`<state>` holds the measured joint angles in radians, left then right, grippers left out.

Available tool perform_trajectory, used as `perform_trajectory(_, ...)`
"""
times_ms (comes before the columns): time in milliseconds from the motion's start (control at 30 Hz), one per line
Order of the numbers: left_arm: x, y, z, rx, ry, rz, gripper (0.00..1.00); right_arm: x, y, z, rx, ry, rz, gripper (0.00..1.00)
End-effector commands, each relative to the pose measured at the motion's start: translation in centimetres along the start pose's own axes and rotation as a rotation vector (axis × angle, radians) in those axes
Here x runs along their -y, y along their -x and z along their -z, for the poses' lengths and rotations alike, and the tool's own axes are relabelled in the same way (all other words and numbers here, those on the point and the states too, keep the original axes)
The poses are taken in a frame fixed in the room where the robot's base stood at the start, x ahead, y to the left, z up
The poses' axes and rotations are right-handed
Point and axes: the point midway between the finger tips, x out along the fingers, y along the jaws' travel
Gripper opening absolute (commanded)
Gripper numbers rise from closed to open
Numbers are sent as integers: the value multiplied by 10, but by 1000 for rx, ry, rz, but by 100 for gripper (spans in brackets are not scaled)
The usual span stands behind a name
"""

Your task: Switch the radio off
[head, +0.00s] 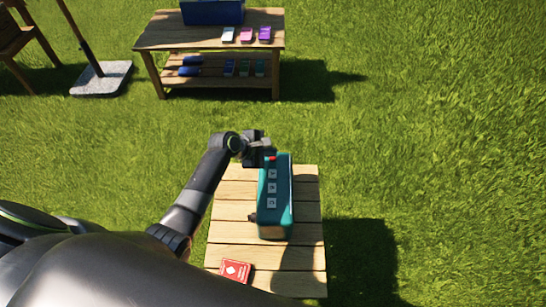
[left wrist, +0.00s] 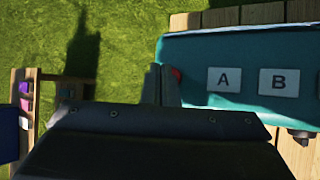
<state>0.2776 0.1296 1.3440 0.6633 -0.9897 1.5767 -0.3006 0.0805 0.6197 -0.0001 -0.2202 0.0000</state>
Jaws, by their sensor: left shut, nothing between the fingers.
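The teal radio (head: 283,213) stands on a small wooden slatted table (head: 233,213). White buttons run along its top, and a red button (head: 269,158) sits at its far end. In the left wrist view the radio (left wrist: 200,50) shows labels A and B, and the red button (left wrist: 177,75) is partly hidden behind my finger. My left gripper (head: 265,154) is shut and empty at the radio's far end, right by the red button. In the left wrist view its fingertips (left wrist: 160,80) overlap the button's edge; I cannot tell whether they touch it. My right gripper is not in view.
A red card box (head: 236,270) lies on the near left of the small table. A dark knob (head: 252,217) sticks out of the radio's left side. A larger wooden table (head: 180,38) with a blue box and several phone-like items stands farther back. Grass surrounds both.

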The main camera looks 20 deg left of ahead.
Motion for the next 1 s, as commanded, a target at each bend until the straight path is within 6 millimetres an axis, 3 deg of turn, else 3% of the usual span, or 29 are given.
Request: perform_trajectory(1000, 4, -6, 4, 0, 0, 0, 0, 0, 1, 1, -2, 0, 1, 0)
